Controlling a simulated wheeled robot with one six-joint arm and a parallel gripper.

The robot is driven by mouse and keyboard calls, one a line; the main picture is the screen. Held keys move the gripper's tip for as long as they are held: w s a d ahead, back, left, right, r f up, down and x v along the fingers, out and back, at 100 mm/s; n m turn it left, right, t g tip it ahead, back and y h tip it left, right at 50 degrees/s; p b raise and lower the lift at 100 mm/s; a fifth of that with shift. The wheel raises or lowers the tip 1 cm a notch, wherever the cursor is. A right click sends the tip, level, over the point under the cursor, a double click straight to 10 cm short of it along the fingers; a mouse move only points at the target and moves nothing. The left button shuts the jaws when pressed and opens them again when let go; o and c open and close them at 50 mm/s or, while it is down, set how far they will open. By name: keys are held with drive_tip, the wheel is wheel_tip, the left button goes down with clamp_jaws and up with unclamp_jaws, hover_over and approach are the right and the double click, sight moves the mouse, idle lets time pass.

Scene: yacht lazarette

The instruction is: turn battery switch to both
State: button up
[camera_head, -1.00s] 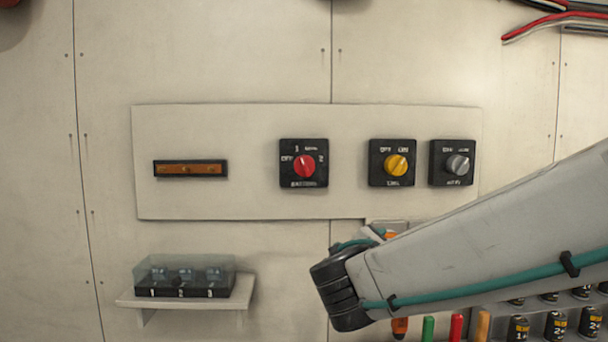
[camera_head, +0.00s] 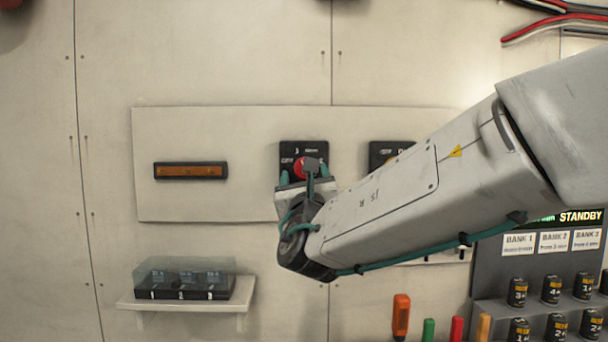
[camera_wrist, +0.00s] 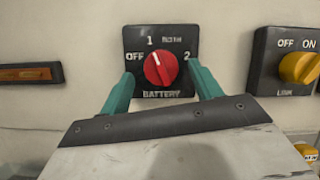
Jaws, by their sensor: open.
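The battery switch is a red round knob (camera_wrist: 160,69) on a black square plate (camera_wrist: 182,88) labelled OFF, 1, BOTH, 2 and BATTERY in the wrist view. A white mark on the knob points up and slightly left, toward the 1. My gripper (camera_wrist: 159,73) is open, with one teal finger on each side of the knob. I cannot tell whether the fingers touch it. In the head view, my gripper (camera_head: 304,176) is in front of the switch and hides its lower part; the red knob (camera_head: 299,168) shows partly.
A yellow knob switch (camera_wrist: 298,68) is close on the right. An amber indicator bar (camera_head: 190,170) is to the left on the same panel (camera_head: 240,200). Below left, a shelf (camera_head: 190,305) holds a clear-covered box (camera_head: 185,278). Upright tool handles (camera_head: 401,315) and batteries are lower right.

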drive_tip(key=shift+w+r, duration=0.25)
drive_tip(key=shift+w, duration=0.4)
drive_tip(key=c, duration=1)
drive_tip(key=shift+m, duration=0.3)
drive_tip(key=shift+a+r+m+g+h, duration=0.1)
drive_tip(key=shift+m+g+h, duration=0.25)
drive_tip(key=shift+m+h, duration=1.1)
drive_tip(key=shift+a+f+m+g+h, duration=0.1)
drive_tip(key=shift+m+g+h, duration=0.25)
drive_tip(key=shift+m, duration=2.15)
drive_tip(key=shift+a+r+m+g+h, duration=0.1)
drive_tip(key=shift+m+g+h, duration=0.2)
drive_tip(key=shift+m+h, duration=1.15)
drive_tip(key=shift+m+y, duration=0.35)
drive_tip(key=shift+m, duration=0.35)
